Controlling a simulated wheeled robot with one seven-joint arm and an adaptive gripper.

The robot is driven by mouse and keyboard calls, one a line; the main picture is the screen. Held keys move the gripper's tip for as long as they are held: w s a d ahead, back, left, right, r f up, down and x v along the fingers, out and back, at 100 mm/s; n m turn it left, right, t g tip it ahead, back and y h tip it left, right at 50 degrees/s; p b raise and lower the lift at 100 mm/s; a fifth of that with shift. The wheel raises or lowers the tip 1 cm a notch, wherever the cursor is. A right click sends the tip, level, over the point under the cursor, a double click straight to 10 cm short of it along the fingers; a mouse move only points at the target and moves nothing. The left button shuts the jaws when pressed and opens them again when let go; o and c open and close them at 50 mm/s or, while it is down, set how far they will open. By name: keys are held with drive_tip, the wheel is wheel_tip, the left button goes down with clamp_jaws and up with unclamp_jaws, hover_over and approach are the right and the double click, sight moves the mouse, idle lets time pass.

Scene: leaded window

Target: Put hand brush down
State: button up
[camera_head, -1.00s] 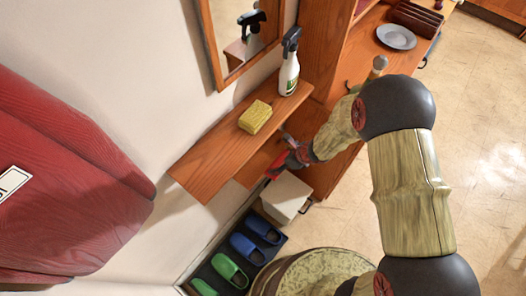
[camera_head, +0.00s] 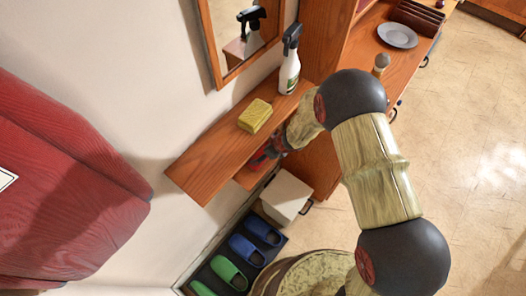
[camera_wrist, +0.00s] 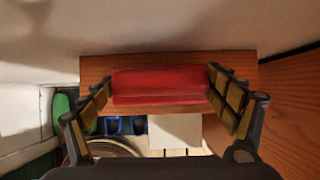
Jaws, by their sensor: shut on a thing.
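The hand brush shows as a red block (camera_wrist: 160,85) in the wrist view, lying across between the two fingers of my gripper (camera_wrist: 158,92), which is shut on it. Behind the brush in that view is a wooden shelf board (camera_wrist: 160,63); I cannot tell whether the brush touches it. In the head view my gripper (camera_head: 262,157) is at a lower wooden shelf (camera_head: 248,180), under the upper shelf (camera_head: 206,166). The upper shelf's edge and my arm hide most of the brush and fingers there.
A yellow sponge (camera_head: 255,116) and a spray bottle (camera_head: 289,62) stand on the upper shelf, close above my gripper. A white box (camera_head: 285,198) is just below. Blue and green shoes (camera_head: 246,250) lie lower down. A wooden panel (camera_wrist: 292,100) bounds the right in the wrist view.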

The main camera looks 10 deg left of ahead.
drive_tip(key=shift+r, duration=0.1)
drive_tip(key=o, duration=1.2)
drive_tip(key=shift+f, duration=0.2)
drive_tip(key=shift+r, duration=0.3)
drive_tip(key=p+v, duration=0.2)
drive_tip(key=v, duration=0.5)
drive_tip(key=shift+d+r, duration=0.1)
drive_tip(key=shift+d, duration=0.1)
drive_tip(key=shift+s, duration=0.1)
